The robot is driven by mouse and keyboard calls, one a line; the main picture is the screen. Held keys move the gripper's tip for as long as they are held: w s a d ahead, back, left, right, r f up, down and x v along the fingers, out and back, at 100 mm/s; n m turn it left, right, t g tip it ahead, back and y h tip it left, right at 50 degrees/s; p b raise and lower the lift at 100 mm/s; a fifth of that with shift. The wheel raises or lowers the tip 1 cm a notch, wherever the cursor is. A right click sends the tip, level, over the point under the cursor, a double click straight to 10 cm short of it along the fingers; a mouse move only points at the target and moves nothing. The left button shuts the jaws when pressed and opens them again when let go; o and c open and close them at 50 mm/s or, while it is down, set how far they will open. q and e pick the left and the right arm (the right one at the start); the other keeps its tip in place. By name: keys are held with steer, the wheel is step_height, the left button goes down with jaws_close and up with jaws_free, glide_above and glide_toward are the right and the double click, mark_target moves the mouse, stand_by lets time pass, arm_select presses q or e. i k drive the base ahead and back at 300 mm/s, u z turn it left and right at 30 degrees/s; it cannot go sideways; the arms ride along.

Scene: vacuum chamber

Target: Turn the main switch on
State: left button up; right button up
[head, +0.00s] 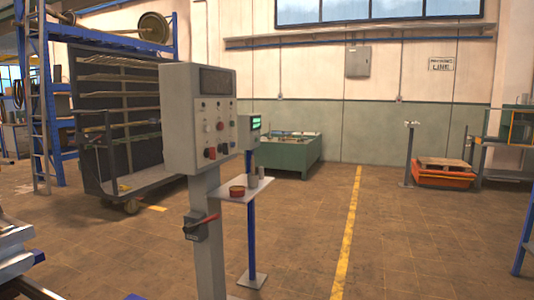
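A grey control box (180,120) stands on a grey post (207,260) left of centre. It has a dark display (215,81) at the top and several knobs and buttons below, some of them red. Lower on the post is a dark switch box with a red lever handle (205,221), which looks like the main switch. The handle points to the right and slightly upward. Neither of my grippers shows in the head view, and nothing touches the switch.
A wheeled rack (118,185) stands at left. Grey metal parts (14,245) fill the lower left edge. Floor around the yellow line (348,235) is clear.

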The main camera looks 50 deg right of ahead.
mark_target(211, 152)
steer(key=z, duration=0.8)
steer(key=i, duration=1.8)
steer(key=z, duration=0.1)
